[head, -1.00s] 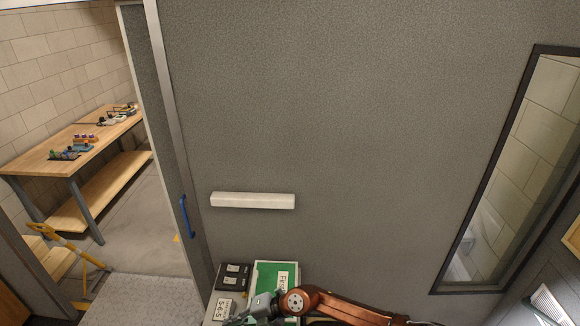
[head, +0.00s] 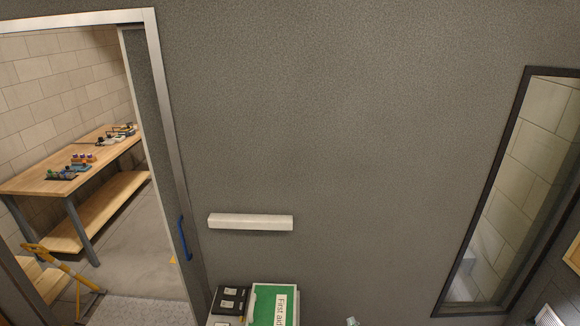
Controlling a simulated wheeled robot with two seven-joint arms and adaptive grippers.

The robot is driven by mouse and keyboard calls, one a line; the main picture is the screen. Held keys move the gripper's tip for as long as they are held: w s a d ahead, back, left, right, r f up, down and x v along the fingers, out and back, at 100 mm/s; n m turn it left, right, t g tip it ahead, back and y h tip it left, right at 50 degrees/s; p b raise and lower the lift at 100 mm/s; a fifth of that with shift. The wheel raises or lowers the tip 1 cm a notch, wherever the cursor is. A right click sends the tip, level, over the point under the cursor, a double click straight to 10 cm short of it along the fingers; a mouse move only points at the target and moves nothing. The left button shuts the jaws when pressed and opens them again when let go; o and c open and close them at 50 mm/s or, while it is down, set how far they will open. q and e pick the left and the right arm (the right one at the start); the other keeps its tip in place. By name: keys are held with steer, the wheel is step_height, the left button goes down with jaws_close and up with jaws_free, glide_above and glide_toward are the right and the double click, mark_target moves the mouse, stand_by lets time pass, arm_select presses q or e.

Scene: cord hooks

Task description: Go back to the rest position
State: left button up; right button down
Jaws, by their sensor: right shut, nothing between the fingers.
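Only a small grey tip of my right gripper (head: 352,321) shows at the bottom edge of the head view, right of the green first aid box (head: 270,305). It is shut and holds nothing that I can see. The rest of my right arm is out of the picture. My left gripper is not in view.
A white bar (head: 250,222) is fixed to the grey wall. A black case (head: 231,299) stands beside the first aid box. On the left, a doorway with a blue handle (head: 184,238) opens onto a wooden workbench (head: 50,186) and a yellow stand (head: 62,267). A dark-framed window (head: 470,220) is on the right.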

steer(key=s+d+f+m+g+h, duration=0.25)
steer(key=s+d+f+g, duration=0.35)
steer(key=s+d+f, duration=0.75)
steer(key=s+d+f+m+g, duration=0.1)
steer(key=s+f+g, duration=0.1)
steer(key=s, duration=0.7)
steer(key=s+d+f+m+g, duration=0.1)
steer(key=s+g, duration=0.1)
steer(key=s, duration=0.7)
step_height(320, 180, down, 39)
steer(key=s+a+g+y+b, duration=0.1)
steer(key=s+g+b, duration=0.1)
steer(key=b, duration=0.7)
steer(key=s+f+n+g+b, duration=0.1)
steer(key=s+f+b, duration=0.5)
steer(key=s+f, duration=1.3)
step_height(320, 180, down, 4)
steer(key=shift+s+f, duration=0.15)
steer(key=shift+s, duration=0.05)
steer(key=shift+a+y, duration=0.1)
steer(key=shift+y, duration=0.15)
